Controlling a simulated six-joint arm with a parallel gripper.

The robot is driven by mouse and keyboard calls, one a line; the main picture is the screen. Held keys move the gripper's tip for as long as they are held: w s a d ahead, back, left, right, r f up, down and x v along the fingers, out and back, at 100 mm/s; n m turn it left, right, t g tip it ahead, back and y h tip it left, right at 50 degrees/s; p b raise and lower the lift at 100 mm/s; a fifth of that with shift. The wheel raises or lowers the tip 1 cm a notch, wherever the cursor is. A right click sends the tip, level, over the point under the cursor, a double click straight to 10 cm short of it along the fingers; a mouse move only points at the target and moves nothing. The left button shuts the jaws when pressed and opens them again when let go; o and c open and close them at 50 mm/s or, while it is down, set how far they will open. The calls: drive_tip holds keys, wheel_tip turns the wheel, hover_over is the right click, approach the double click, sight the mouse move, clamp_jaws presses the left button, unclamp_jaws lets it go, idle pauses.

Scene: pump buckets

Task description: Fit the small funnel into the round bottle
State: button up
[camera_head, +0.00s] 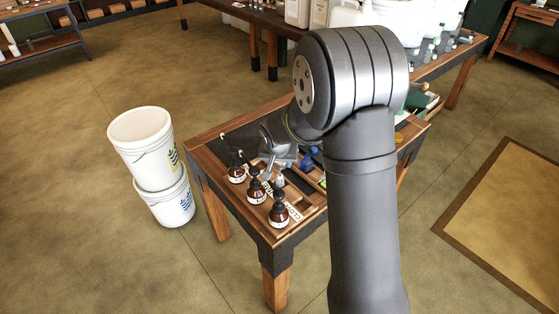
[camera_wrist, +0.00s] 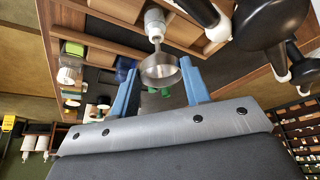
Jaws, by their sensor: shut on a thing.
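My gripper (camera_wrist: 160,84) has blue fingers and is shut on a small metal funnel (camera_wrist: 160,68). The funnel's wide bowl is between the fingertips, and its narrow stem points toward a small pale bottle (camera_wrist: 154,18) at the top of the wrist view. The stem end meets the bottle's top in that view; I cannot tell whether it is inside the neck. In the head view my gripper (camera_head: 279,158) is low over the wooden table, and the small pale bottle (camera_head: 280,181) stands just below it. The funnel is hard to make out there.
Brown pump bottles with black tops (camera_head: 279,212) stand along the left side of the wooden table (camera_head: 213,153), close to my gripper. Their dark pump heads (camera_wrist: 262,22) crowd the upper right of the wrist view. Blue items (camera_head: 310,157) lie beyond. Stacked white buckets (camera_head: 140,135) stand left.

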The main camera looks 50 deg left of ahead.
drive_tip(key=shift+f, duration=1.3)
idle(0.5)
drive_tip(key=o, duration=0.9)
drive_tip(key=shift+r, duration=3.5)
drive_tip(key=shift+f, duration=3.55)
